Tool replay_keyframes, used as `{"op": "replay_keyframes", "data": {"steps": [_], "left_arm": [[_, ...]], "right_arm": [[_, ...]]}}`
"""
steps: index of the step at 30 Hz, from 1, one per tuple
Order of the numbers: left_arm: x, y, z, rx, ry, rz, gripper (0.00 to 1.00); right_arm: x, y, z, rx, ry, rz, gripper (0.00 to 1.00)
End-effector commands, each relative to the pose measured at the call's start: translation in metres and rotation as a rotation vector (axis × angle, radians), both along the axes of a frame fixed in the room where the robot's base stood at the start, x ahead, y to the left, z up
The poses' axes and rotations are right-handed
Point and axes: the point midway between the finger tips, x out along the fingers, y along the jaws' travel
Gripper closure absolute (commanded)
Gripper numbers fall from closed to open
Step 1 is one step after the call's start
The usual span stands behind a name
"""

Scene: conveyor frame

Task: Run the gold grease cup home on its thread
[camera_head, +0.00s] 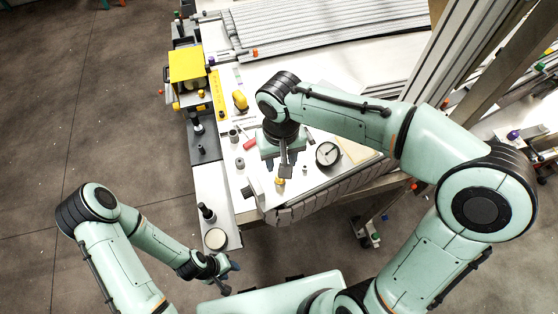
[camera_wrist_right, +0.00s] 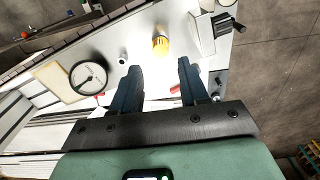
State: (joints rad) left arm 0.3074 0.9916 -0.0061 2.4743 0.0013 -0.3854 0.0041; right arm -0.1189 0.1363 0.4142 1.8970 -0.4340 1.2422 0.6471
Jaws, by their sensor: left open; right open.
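The gold grease cup (camera_head: 280,182) stands near the front edge of the white table, just beyond the fingers of my right gripper (camera_head: 287,168). In the right wrist view the gold cup (camera_wrist_right: 161,46) shows a yellow body and a paler top. It lies ahead of the gap between the two dark fingers of my right gripper (camera_wrist_right: 159,68), which are spread and empty. Its thread is too small to make out. My left gripper (camera_head: 230,279) is low in the head view, away from the cup, open and empty.
A block with a black handle (camera_wrist_right: 222,24) stands on the other side. A yellow box (camera_head: 187,64) is at the back left.

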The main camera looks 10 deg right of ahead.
Motion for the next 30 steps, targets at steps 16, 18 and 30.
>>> {"op": "replay_keyframes", "data": {"steps": [16, 18, 30], "left_arm": [[-0.044, 0.0, -0.061, 0.001, 0.049, 0.0, 0.57], [-0.042, 0.0, -0.058, 0.0, 0.047, 0.0, 0.57], [-0.041, 0.0, -0.056, 0.0, 0.046, 0.0, 0.57]], "right_arm": [[0.0, 0.0, -0.081, 0.001, 0.002, 0.0, 0.62], [0.001, 0.0, -0.077, 0.001, 0.0, 0.0, 0.85], [0.003, 0.0, -0.073, 0.003, -0.01, -0.001, 1.0]]}}
